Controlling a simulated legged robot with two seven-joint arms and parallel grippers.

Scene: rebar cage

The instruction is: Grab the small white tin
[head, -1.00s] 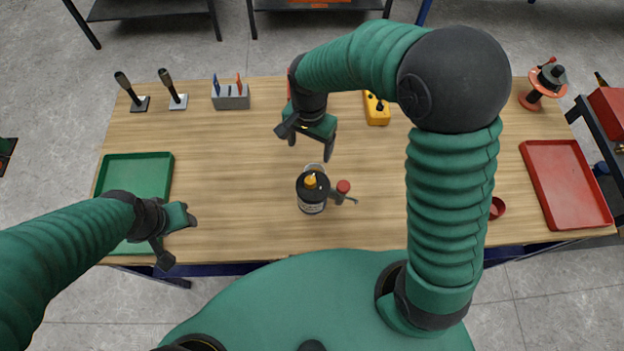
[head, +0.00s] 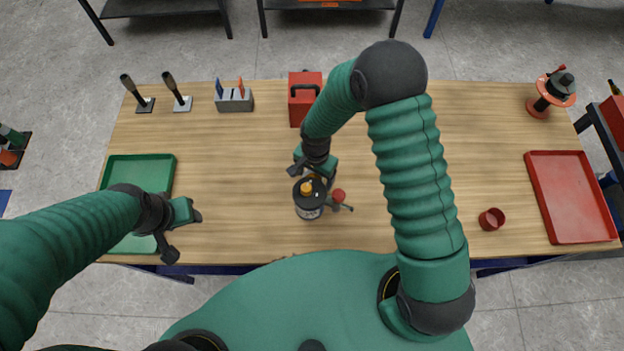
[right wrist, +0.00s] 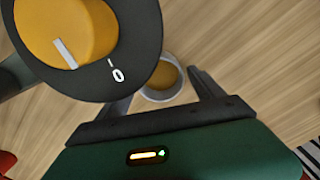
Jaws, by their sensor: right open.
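The small white tin (right wrist: 172,91) shows in the right wrist view as a pale round rim around a yellowish inside. It lies between and just beyond the fingers of my right gripper (right wrist: 162,92), which is open; I cannot tell if they touch. The left finger is partly hidden by a black round part with a yellow knob (right wrist: 80,28). In the head view, my right gripper (head: 314,174) points down just behind a dark canister (head: 309,199) with an orange knob, and I cannot make out the tin. My left gripper (head: 186,234) is open and empty near the green tray.
A red-knobbed fitting (head: 339,197) sits right of the canister, very close to my right gripper. A red toolbox (head: 299,110) stands behind. A green tray (head: 140,162) is left, a red tray (head: 570,200) right, a red cup (head: 491,219) near it. The table's centre left is clear.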

